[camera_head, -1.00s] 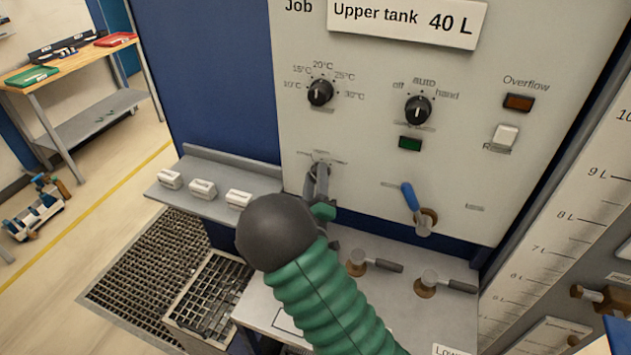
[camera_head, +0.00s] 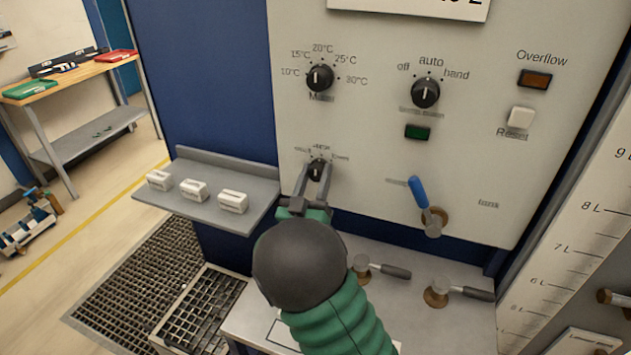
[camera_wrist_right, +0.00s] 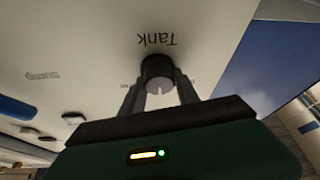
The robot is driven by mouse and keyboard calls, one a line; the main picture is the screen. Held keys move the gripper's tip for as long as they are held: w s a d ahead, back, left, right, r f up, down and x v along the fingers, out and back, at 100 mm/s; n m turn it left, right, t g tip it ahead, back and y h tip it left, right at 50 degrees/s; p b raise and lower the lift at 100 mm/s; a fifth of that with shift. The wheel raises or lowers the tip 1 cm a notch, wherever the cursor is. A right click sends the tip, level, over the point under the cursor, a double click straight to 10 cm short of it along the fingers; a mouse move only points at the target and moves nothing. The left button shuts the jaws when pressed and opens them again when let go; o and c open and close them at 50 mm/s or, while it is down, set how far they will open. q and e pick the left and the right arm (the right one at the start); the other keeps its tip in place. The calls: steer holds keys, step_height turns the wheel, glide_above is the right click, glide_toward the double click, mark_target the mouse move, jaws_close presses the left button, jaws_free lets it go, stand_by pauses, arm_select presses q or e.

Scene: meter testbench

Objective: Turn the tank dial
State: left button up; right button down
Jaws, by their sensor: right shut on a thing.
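The tank dial (camera_head: 318,169) is a small black knob low on the pale panel. In the right wrist view the dial (camera_wrist_right: 158,73) sits beside the upside-down word "Tank", with a pale mark on its face. My right gripper (camera_head: 316,178) has one finger on each side of the dial and is shut on it. The fingers (camera_wrist_right: 159,88) also flank it in the wrist view. In the head view the dial's pale mark looks roughly upright; its small labels are too blurred to read fully. My left gripper is not in view.
A blue-handled lever (camera_head: 420,194) is right of the dial. Above are a temperature knob (camera_head: 320,78) and an off/auto/hand knob (camera_head: 425,93). A grey shelf (camera_head: 262,190) with white blocks juts out at left. Two valves with dark handles (camera_head: 396,271) stand below right.

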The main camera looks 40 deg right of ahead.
steer(key=shift+f, duration=0.3)
steer(key=c, duration=1.2)
jaws_free()
steer(key=o, duration=0.3)
steer(key=shift+w, duration=0.1)
steer(key=shift+r, duration=0.1)
steer(key=b+v, duration=0.2)
steer(key=v, duration=1.5)
steer(key=shift+w, duration=0.15)
